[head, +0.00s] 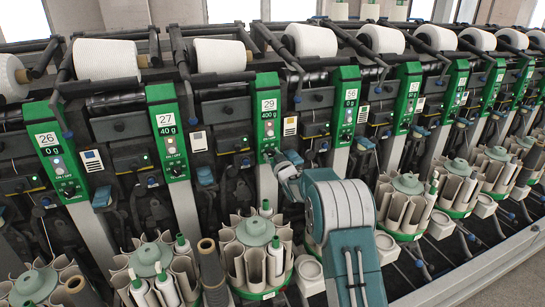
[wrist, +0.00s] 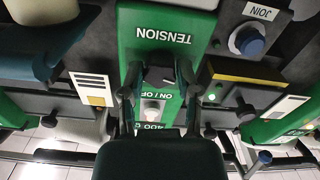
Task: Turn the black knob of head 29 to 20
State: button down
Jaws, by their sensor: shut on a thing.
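The green panel of head 29 (head: 267,104) is in the middle of the head view, with a 29 label and a display reading 400 G. In the wrist view the panel (wrist: 160,22) is upside down, with the word TENSION by the black knob (wrist: 160,76). My gripper (wrist: 160,80) has one finger on each side of this knob and is shut on it. In the head view my gripper (head: 276,158) reaches the lower end of the panel and mostly hides the knob. The knob's pointer and scale cannot be read.
A white ON/OFF button (wrist: 151,109) lies close to the fingers. A blue JOIN button (wrist: 249,41) sits at the right in the wrist view. Neighbouring panel 27 (head: 168,130) stands to the left. A round bobbin magazine (head: 255,232) stands below, beside my arm.

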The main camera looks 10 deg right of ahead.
jog(key=shift+m, duration=0.3)
jog(key=m, duration=0.4)
jog(key=shift+m, duration=2.5)
jog(key=shift+c, duration=1.7)
grip_release()
jog(key=shift+w+f, duration=0.1)
